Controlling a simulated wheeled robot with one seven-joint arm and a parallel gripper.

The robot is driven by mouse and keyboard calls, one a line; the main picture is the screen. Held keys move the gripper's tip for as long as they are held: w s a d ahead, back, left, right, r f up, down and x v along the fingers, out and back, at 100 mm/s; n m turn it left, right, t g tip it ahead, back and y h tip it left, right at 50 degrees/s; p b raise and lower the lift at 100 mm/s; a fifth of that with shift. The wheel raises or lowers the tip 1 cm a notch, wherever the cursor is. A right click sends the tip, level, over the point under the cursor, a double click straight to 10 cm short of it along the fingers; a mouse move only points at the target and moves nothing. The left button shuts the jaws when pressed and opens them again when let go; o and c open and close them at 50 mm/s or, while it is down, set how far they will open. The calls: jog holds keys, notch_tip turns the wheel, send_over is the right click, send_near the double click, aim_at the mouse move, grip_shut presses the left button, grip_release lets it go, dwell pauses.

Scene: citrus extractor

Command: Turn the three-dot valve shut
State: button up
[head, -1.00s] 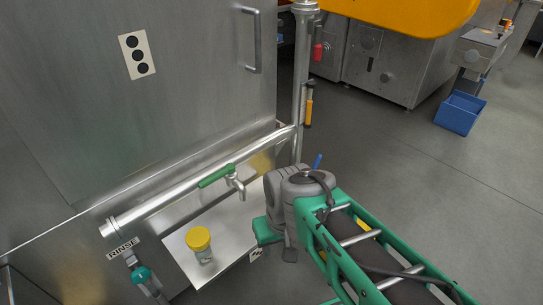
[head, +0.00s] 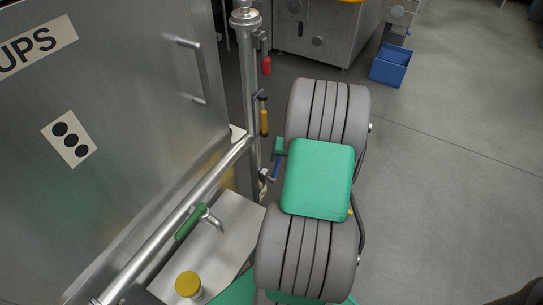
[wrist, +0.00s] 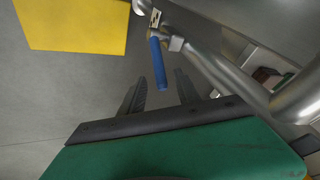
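A valve with a blue handle (wrist: 158,64) sits on a metal pipe in the wrist view. A small pale tag (wrist: 155,18) with dark marks is beside it; I cannot count the marks. The handle (head: 277,168) also shows in the head view, low beside the upright pipe and partly behind my arm. A plate with three black dots (head: 69,139) is on the steel cabinet. My gripper (wrist: 160,82) is open, its two dark fingers on either side of the handle's free end in the picture. I see gaps on both sides; depth is unclear.
The upright pipe (head: 247,75) also carries an orange handle (head: 264,120) and a red one (head: 266,65). Open floor lies right, with a blue bin (head: 391,65).

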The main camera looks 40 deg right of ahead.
aim_at(276, 164)
jog(key=b+x, duration=0.2)
jog(key=x, duration=0.5)
jog(key=shift+a+f, duration=0.1)
jog(key=shift+f, duration=0.05)
grip_shut()
dwell(1.1)
